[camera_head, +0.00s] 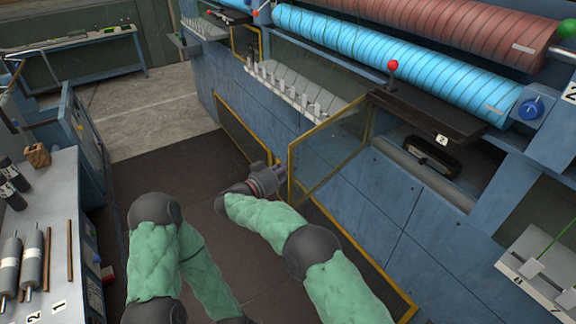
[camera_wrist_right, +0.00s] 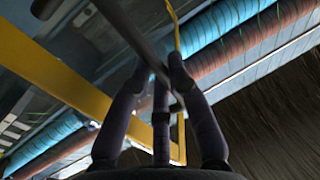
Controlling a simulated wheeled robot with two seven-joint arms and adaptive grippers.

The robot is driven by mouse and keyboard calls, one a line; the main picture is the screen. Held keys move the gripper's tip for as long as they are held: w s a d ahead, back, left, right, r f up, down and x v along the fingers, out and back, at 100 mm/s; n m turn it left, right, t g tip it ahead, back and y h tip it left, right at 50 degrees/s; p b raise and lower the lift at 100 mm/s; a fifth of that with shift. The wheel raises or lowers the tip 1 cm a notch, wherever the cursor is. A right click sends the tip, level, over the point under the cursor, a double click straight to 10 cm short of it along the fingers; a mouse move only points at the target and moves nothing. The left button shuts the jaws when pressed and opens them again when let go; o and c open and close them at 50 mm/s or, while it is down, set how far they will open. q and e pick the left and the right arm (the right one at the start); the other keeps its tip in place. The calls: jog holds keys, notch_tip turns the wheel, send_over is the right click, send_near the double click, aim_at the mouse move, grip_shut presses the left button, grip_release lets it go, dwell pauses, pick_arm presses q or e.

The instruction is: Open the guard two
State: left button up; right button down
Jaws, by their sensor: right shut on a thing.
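A see-through guard panel with a yellow frame (camera_head: 292,165) juts out from the blue machine front, at an angle to it. I take it as guard two. A plate marked 2 (camera_head: 441,139) is on the machine to its right. My right gripper (camera_head: 280,170) is at the panel's outer left edge. In the wrist view my right gripper (camera_wrist_right: 155,68) has its fingers around a dark bar (camera_wrist_right: 130,32), beside the yellow frame (camera_wrist_right: 60,72). The exact contact is partly hidden. My left arm shows at lower left, but its gripper is not visible.
Blue (camera_head: 400,60) and reddish (camera_head: 450,18) rollers run along the machine top. A red-knobbed lever (camera_head: 393,66) stands above the panel. A bench with rollers (camera_head: 62,190) is at left. The dark floor mat (camera_head: 140,165) between is clear apart from my arms.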

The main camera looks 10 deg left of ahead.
jog(key=shift+f, duration=0.1)
jog(key=c, duration=1.2)
grip_release()
jog(key=shift+o, duration=0.2)
jog(key=v, duration=0.7)
jog(key=shift+s, duration=0.2)
jog(key=shift+a, duration=0.15)
